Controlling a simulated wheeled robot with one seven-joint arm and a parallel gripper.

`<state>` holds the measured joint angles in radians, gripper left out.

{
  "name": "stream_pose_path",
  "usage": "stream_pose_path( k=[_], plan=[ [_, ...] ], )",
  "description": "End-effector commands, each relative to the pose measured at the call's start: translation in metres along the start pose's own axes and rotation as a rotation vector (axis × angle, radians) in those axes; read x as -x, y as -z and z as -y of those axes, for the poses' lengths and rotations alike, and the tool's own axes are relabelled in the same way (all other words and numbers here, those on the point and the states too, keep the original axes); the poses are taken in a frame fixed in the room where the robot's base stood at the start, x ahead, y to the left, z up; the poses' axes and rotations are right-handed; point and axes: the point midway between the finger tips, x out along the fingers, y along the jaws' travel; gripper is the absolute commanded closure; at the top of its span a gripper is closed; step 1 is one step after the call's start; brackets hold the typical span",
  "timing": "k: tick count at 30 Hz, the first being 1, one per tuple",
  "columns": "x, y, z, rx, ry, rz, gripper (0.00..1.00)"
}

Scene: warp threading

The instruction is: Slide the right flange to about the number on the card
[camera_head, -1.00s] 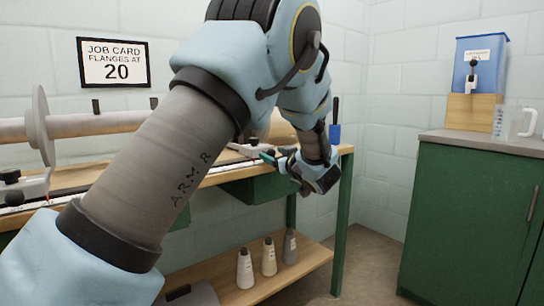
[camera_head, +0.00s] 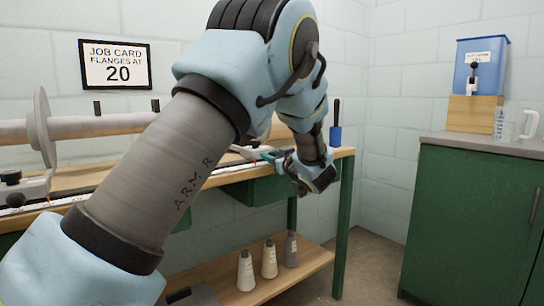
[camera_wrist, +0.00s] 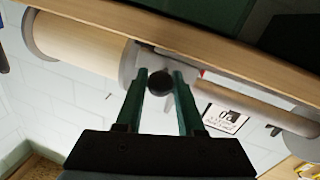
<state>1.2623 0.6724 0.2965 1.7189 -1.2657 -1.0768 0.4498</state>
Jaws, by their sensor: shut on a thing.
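My gripper (camera_wrist: 161,74) has its two green fingers around a black knob (camera_wrist: 160,83) and is shut on it. The knob sits on the pale carriage (camera_wrist: 152,60) of the right flange (camera_wrist: 128,62), a grey disc at the end of a beige roll. In the head view my gripper (camera_head: 268,155) is at the bench's right part, and my arm hides the right flange's disc. The left flange (camera_head: 41,125) stands upright on the beam at the left. The scale reading at the right carriage cannot be made out.
The wooden bench (camera_head: 338,153) carries a dark rail with a pale scale strip (camera_head: 58,203). Several cones (camera_head: 269,260) stand on the lower shelf. A green cabinet (camera_head: 468,225) is at the right.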

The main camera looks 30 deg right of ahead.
Motion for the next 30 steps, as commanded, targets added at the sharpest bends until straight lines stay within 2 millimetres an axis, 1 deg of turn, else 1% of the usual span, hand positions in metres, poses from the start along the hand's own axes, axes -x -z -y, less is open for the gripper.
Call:
stream_pose_path(
  k=[1,2,3,30],
  plan=[
    [0.0001,-0.0001,0.0001,0.0,0.0,0.0,0.96],
    [0.0001,-0.0001,0.0001,0.0,0.0,0.0,0.99],
    [0.0001,-0.0001,0.0001,0.0,0.0,0.0,1.0],
    [0.0003,-0.0004,0.0,0.0,0.0,0.001,1.0]
  ],
)
